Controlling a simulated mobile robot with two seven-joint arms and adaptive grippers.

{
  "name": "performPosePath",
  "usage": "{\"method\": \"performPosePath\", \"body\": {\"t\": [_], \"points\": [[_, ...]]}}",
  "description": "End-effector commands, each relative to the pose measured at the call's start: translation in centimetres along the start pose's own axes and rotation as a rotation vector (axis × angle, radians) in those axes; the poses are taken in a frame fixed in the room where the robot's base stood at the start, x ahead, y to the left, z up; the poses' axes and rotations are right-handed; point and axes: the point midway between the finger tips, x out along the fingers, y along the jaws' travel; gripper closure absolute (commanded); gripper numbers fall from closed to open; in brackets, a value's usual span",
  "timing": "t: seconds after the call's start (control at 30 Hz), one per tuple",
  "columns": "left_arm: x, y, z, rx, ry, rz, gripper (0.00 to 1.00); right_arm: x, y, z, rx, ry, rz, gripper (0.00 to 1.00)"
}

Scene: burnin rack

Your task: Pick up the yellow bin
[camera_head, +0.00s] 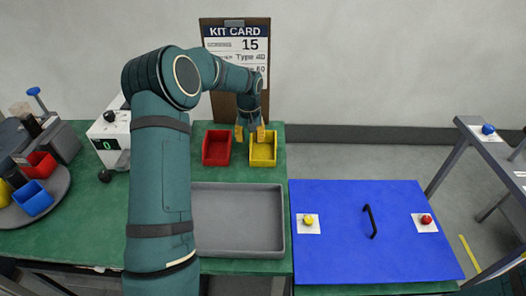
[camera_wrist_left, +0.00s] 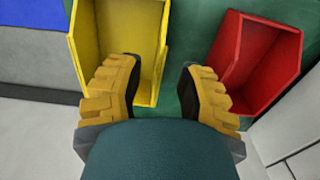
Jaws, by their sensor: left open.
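The yellow bin (camera_head: 263,151) stands on the green table near its back edge, just right of a red bin, and looks empty. In the left wrist view the yellow bin (camera_wrist_left: 120,40) is at upper left, and my left gripper (camera_wrist_left: 160,75) is open. One finger overlaps the bin's wall at its lower edge; the other is over the gap between the two bins. I cannot tell whether the fingers touch the bin. My right gripper is not in view.
The red bin (camera_head: 216,147) is close beside the yellow one; it also shows in the left wrist view (camera_wrist_left: 258,60). A kit card board (camera_head: 235,50) stands behind. A grey tray (camera_head: 238,252) lies in front, and a blue panel with a handle (camera_head: 340,255) is at right.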

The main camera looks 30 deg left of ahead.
Motion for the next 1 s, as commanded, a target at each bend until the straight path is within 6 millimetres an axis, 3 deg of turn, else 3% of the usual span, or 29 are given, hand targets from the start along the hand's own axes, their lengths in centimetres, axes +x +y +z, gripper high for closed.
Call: {"method": "performPosePath", "body": {"t": [0.23, 0.5, 0.8, 0.9, 1.0], "points": [[1.5, 0.1, -0.2, 0.000, -0.001, 0.000, 0.63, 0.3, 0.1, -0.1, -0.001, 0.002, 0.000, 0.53], [5.2, 0.1, -0.7, 0.001, -0.002, 0.000, 0.63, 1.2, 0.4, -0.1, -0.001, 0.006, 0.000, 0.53], [5.5, 0.1, -0.8, 0.001, 0.000, 0.000, 0.64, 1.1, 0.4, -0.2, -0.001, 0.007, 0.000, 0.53], [5.5, 0.1, -0.8, 0.001, 0.000, 0.000, 0.99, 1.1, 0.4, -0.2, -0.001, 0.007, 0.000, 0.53], [5.5, 0.1, -0.8, 0.001, 0.000, 0.000, 1.00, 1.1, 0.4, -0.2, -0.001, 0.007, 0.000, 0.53]]}}
